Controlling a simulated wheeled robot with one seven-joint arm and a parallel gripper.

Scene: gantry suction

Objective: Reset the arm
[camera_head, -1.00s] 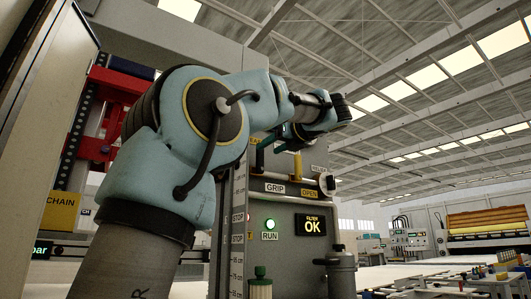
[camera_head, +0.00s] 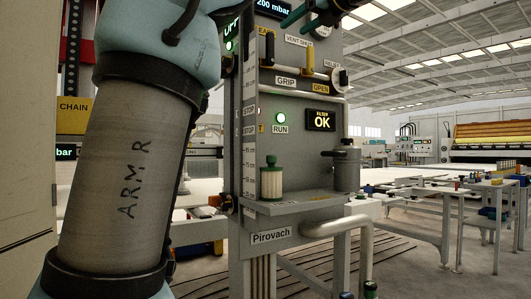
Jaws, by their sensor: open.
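My arm fills the left of the view, with a grey link lettered "ARM R" and a blue joint cut off by the top edge. Only the lower end of my gripper (camera_head: 308,16) shows at the top edge, in front of the upper part of the grey control panel (camera_head: 305,150). Its dark teal fingers stand apart and no object shows between them. The rest of my gripper and wrist is out of view above.
Work tables (camera_head: 450,190) stand at right.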

